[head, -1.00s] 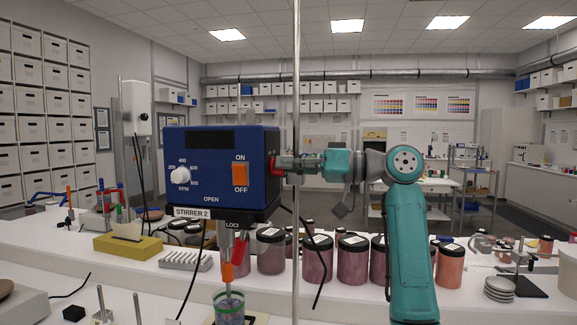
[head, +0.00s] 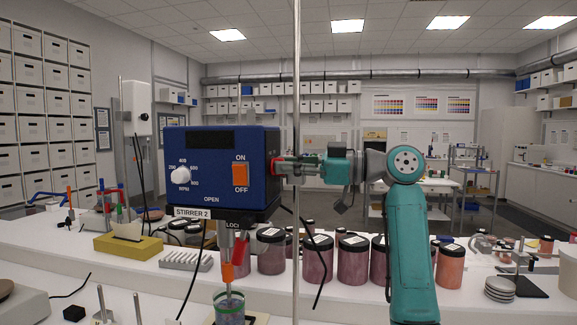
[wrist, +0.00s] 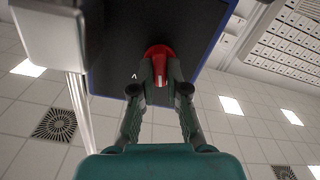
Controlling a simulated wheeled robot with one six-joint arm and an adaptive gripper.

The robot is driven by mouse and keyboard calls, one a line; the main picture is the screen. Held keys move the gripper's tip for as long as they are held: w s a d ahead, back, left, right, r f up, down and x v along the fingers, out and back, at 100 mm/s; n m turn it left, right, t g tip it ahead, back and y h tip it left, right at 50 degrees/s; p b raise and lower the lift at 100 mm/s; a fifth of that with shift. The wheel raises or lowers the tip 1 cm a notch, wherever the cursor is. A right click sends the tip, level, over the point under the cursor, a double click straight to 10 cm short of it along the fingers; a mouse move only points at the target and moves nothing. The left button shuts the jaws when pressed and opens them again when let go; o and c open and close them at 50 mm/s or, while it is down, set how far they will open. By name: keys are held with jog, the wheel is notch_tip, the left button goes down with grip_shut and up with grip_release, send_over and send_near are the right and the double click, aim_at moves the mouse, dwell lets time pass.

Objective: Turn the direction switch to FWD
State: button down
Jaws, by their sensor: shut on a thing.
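The stirrer head is a blue box (head: 218,165) with a dark display, a white RPM knob (head: 181,175) and an orange ON/OFF rocker (head: 240,175). The direction switch is a red knob on its right side wall, edge-on in the head view. The wrist view shows this red knob (wrist: 157,51) with a pale pointer line. My gripper (wrist: 160,72) is shut on the knob, one finger on each side. In the head view my gripper (head: 283,168) reaches it from the right. The FWD marking is not readable; one small mark shows beside the knob.
A thin vertical metal rod (head: 296,90) stands just in front of my gripper. Below the box, a stirring shaft enters a beaker (head: 229,306). Several dark-lidded pigment jars (head: 352,262) stand on the white bench behind. A black cable hangs near the rod.

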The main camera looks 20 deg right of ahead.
jog(key=shift+n, duration=1.2)
jog(key=c, duration=1.2)
grip_release()
jog(key=shift+s, duration=0.1)
jog(key=v, duration=1.2)
